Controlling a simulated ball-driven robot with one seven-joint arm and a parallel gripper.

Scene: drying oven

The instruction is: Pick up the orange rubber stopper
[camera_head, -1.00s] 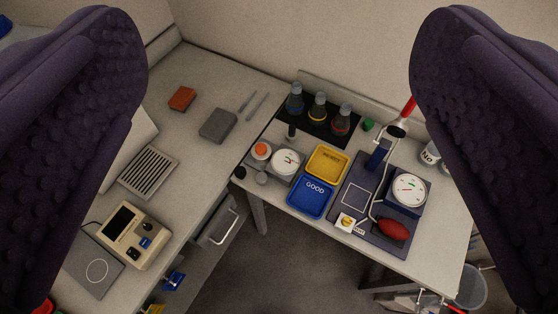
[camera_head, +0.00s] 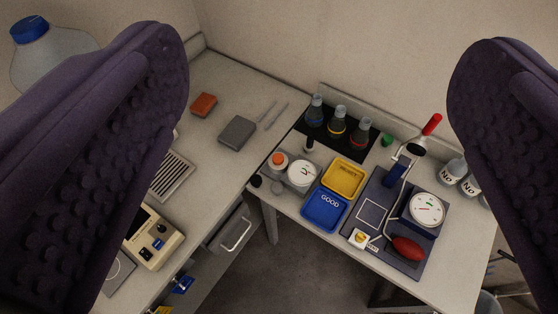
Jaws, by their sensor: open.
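A small round orange piece (camera_head: 278,158), which looks like the orange rubber stopper, sits at the left end of the right-hand bench. It is beside a white round dial (camera_head: 301,173), on or in a pale holder; I cannot tell which. My gripper (camera_head: 318,80) is open, its two dark purple padded fingers wide apart at the left and right of the view. Nothing is between the fingers, and the stopper is well beyond them. The left finger hides part of the left bench.
Near the stopper are a dark small bottle (camera_head: 309,145), a yellow tray (camera_head: 345,178), a blue tray (camera_head: 325,209) and several flasks (camera_head: 337,124). A grey block (camera_head: 237,132) and a red-orange block (camera_head: 203,104) lie on the left bench. An open drawer (camera_head: 230,233) juts out below.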

